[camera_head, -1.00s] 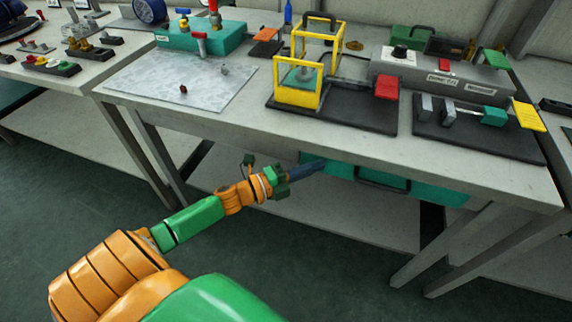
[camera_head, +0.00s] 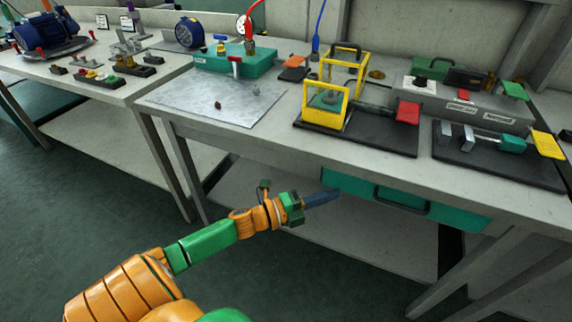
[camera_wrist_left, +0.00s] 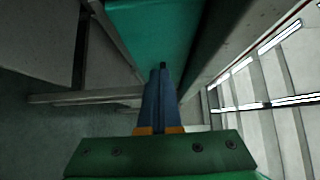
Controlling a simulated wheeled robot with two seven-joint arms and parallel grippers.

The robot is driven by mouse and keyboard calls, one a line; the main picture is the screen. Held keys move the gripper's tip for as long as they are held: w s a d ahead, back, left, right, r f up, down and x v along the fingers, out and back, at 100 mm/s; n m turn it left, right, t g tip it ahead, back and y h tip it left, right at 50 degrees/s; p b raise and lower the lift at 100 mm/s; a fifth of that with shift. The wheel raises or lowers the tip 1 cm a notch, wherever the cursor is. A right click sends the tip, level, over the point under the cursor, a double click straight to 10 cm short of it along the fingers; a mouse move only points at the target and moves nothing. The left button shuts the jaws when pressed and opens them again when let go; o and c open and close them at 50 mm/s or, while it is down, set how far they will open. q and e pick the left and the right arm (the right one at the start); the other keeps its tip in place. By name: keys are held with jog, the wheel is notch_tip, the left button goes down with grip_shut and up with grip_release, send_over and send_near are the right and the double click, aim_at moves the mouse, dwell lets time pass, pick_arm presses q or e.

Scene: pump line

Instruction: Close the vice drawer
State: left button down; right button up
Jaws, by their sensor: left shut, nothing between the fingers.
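The teal drawer (camera_head: 455,212) is under the front edge of the right-hand bench, with a dark bar handle (camera_head: 402,200) on its front. How far it stands out from the bench is hard to tell. My left gripper (camera_head: 337,195) is shut and empty, its blue fingers pointing right just below the drawer's left end in the head view. Contact cannot be told there. In the left wrist view, the shut fingers (camera_wrist_left: 160,70) point towards a teal panel of the drawer (camera_wrist_left: 150,30), seemingly apart from it. My right gripper is not in view.
On the bench above stand a yellow-framed fixture (camera_head: 325,118), a dark plate (camera_head: 465,165) with grey jaws, and a grey control box (camera_head: 455,110). A bench leg (camera_head: 190,175) stands left of my gripper. A lower shelf (camera_head: 350,240) spans beneath the drawer.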

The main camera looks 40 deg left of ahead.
pick_arm(q)
jog(key=v, duration=1)
jog(key=s+a+f+n+g+y, duration=0.1)
jog(key=a+f+n+y, duration=0.2)
jog(key=f+n, duration=0.3)
jog(key=s+a+f+n+g+y, duration=0.15)
jog(key=f+n+y, duration=0.25)
jog(key=f, duration=0.4)
jog(key=s+d+f+n+g+y, duration=0.1)
jog(key=s+f+n+g, duration=0.25)
jog(key=s+f, duration=0.4)
jog(key=s+d+f+n+g+y, duration=0.25)
jog(key=s+f+n, duration=0.25)
jog(key=f, duration=0.5)
jog(key=s+d+f+n+g+h, duration=0.1)
jog(key=s+d+f+g, duration=0.25)
jog(key=s, duration=0.25)
jog(key=s+d+f+n+g+h, duration=0.1)
jog(key=s+d+f+n+g, duration=0.1)
jog(key=s+d+f, duration=0.3)
notch_tip(320, 180, up, 19)
jog(key=s+p, duration=0.2)
jog(key=p, duration=1.6)
jog(key=shift+a+r+g, duration=0.25)
jog(key=shift+a+g, duration=0.1)
jog(key=shift+g, duration=0.05)
